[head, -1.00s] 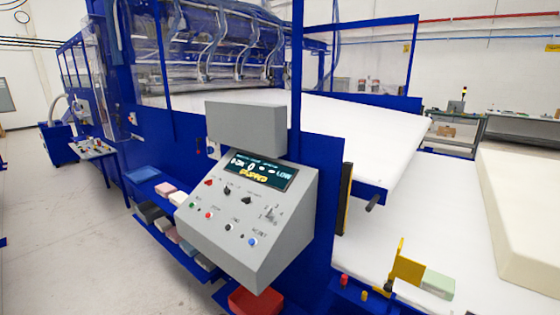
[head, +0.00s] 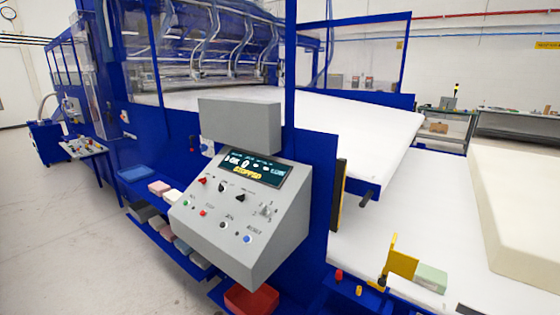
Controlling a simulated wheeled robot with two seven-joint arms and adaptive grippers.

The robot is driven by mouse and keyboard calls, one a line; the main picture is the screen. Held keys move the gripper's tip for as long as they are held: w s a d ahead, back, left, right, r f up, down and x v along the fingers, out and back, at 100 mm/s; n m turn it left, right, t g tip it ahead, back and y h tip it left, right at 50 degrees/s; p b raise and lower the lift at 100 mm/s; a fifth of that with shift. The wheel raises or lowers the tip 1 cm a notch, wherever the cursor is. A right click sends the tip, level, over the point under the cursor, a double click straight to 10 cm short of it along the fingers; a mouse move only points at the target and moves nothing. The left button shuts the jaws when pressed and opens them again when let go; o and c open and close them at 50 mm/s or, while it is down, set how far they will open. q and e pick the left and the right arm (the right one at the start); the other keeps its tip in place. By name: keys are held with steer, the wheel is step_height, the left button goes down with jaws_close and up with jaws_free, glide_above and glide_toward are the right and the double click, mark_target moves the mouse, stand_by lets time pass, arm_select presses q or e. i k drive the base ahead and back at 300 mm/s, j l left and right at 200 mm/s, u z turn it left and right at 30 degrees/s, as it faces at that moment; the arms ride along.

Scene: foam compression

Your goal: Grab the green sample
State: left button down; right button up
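A pale green block (head: 431,278), the only green sample-like piece I see, lies at the lower right on the white bed's near edge. It sits right beside a yellow upright plate (head: 403,257); I cannot tell whether they touch. Neither of my grippers shows in the head view.
A grey control console (head: 238,215) stands in the middle on a blue machine frame. Pink, blue and dark blocks lie on blue shelves (head: 148,192) to its left. A red bin (head: 250,299) is below. A large cream foam block (head: 520,215) lies at right. Grey floor is clear at left.

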mark_target(435, 279)
steer(key=z, duration=1.35)
steer(key=i+z, duration=0.7)
steer(key=z, duration=0.2)
steer(key=k+l, duration=0.1)
steer(key=l, duration=0.15)
steer(key=l+z, duration=0.15)
steer(key=k+l, duration=0.05)
